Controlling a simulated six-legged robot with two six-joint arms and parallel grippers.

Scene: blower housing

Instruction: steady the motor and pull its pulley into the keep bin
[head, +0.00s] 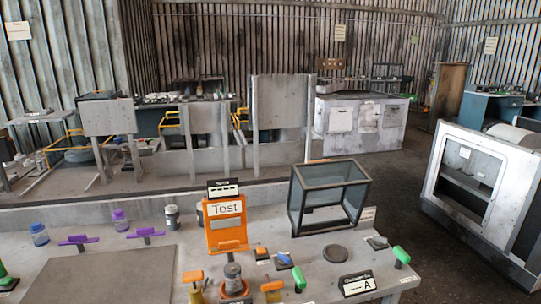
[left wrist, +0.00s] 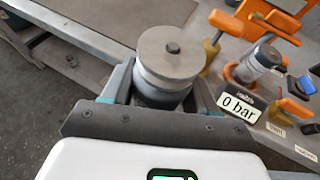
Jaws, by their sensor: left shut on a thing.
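In the left wrist view my left gripper (left wrist: 162,88) is shut on a dark blue-grey round body, which looks like the motor (left wrist: 160,98). A wide grey grooved wheel with a flat top and a small dark centre knob, apparently the pulley (left wrist: 168,55), sits on top of that body. The wheel is above the fingers and not gripped. What lies under the motor is hidden by the gripper. I cannot make out the motor or pulley in the head view. I cannot identify a keep bin. My right gripper is not in view.
Orange-handled fittings (left wrist: 240,22) and a "0 bar" label (left wrist: 240,107) stand close right of the motor. On the bench are a dark mat (head: 95,275), an orange "Test" panel (head: 225,225) and a glass case (head: 330,195). A white cabinet (head: 480,185) stands at right.

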